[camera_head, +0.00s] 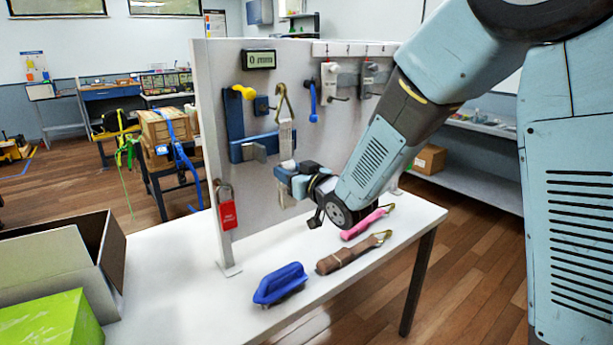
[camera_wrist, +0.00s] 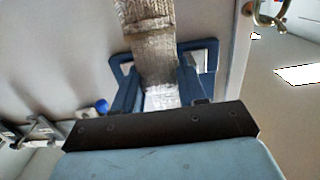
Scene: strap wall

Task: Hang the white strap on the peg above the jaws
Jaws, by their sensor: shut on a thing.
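The white strap (camera_head: 286,132) hangs upright in front of the grey panel, with a gold-coloured metal hook (camera_head: 282,98) at its top. My gripper (camera_head: 285,174) is shut on its lower end. In the wrist view the pale woven strap (camera_wrist: 150,50) runs up between my two blue fingers (camera_wrist: 159,88). The blue-and-grey jaws (camera_head: 255,150) are mounted on the panel, just left of the strap. The hook is above the jaws' level, to their right. I cannot tell which peg is meant or whether the hook touches one.
The panel (camera_head: 305,80) also carries a yellow knob (camera_head: 246,92), a 0 mm display (camera_head: 259,60), a blue lever (camera_head: 312,100) and a red padlock (camera_head: 226,206). Pink (camera_head: 365,222) and brown (camera_head: 350,256) straps and a blue-handled tool (camera_head: 280,284) lie on the table. An open box (camera_head: 112,262) stands left.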

